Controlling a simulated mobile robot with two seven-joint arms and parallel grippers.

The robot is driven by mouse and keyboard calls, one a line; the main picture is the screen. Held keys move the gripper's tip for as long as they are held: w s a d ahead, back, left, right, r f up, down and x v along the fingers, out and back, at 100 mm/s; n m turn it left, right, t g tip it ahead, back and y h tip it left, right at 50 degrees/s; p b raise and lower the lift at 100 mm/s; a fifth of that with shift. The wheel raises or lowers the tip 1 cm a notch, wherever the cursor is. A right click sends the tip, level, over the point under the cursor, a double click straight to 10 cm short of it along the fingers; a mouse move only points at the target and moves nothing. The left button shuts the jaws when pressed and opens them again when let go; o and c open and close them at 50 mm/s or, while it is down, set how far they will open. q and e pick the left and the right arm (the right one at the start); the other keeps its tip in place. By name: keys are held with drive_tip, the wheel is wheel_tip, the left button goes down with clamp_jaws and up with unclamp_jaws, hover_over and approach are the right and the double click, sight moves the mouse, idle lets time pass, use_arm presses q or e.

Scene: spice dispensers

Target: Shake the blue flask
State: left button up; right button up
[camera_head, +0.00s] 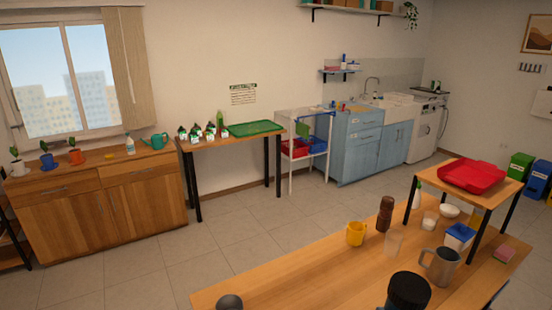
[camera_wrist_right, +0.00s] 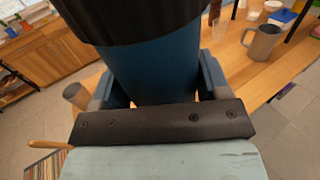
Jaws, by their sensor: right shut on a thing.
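The blue flask (camera_wrist_right: 152,68) fills the upper middle of the right wrist view, with a wide black lid (camera_wrist_right: 130,15) at its top. My right gripper (camera_wrist_right: 158,85) is shut on the flask, with one finger on each side of its blue body. In the head view the black lid (camera_head: 408,292) shows at the bottom edge, over the near part of the wooden table (camera_head: 310,275). The flask's base is hidden, so I cannot tell whether it touches the table. My left gripper is not in view.
A grey mug (camera_head: 440,266) stands close to the flask. A clear glass (camera_head: 393,245), a brown bottle (camera_head: 385,214) and a yellow mug (camera_head: 356,234) stand farther back. A small raised stand (camera_head: 452,172) carries a red tray (camera_head: 470,176). The table's left part is mostly clear.

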sight(404, 308)
drive_tip(key=shift+f, duration=0.75)
wheel_tip(404, 308, up, 5)
drive_tip(key=shift+s+r, duration=0.1)
wheel_tip(404, 308, down, 6)
drive_tip(key=shift+r, duration=0.25)
wheel_tip(404, 308, up, 6)
drive_tip(key=shift+f, duration=0.1)
wheel_tip(404, 308, down, 6)
drive_tip(key=shift+r, duration=0.15)
drive_tip(key=shift+d+f, duration=0.1)
drive_tip(key=shift+f, duration=0.1)
wheel_tip(404, 308, up, 6)
drive_tip(key=shift+f, duration=0.1)
drive_tip(key=shift+a, duration=0.25)
drive_tip(key=shift+d+f, duration=0.2)
drive_tip(key=shift+f, duration=2.9)
drive_tip(key=shift+a+r, duration=0.1)
drive_tip(key=shift+r, duration=0.2)
